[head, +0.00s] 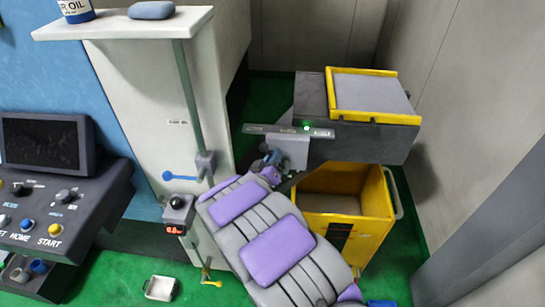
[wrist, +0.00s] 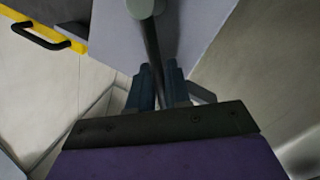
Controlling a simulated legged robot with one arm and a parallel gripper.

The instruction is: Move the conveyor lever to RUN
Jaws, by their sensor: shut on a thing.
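The conveyor (head: 350,143) is a dark grey block with a yellow-rimmed top, right of centre in the head view. A grey label plate (head: 265,129) with a lit green lamp runs along its front; its lettering is too small to read. The conveyor lever (wrist: 152,45) is a dark rod with a grey rounded knob in the wrist view. My gripper (wrist: 158,78) has its blue fingers closed around the rod, below the knob in the picture. In the head view my gripper (head: 272,160) is at the conveyor's left front. The lever is largely hidden there, and I cannot tell its setting.
A yellow bin (head: 362,245) stands below the conveyor. A white cabinet (head: 150,105) with a vertical rod is at left, beside a control console (head: 60,215). A small white tray (head: 160,288) lies on the green floor. Grey walls close in the right side.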

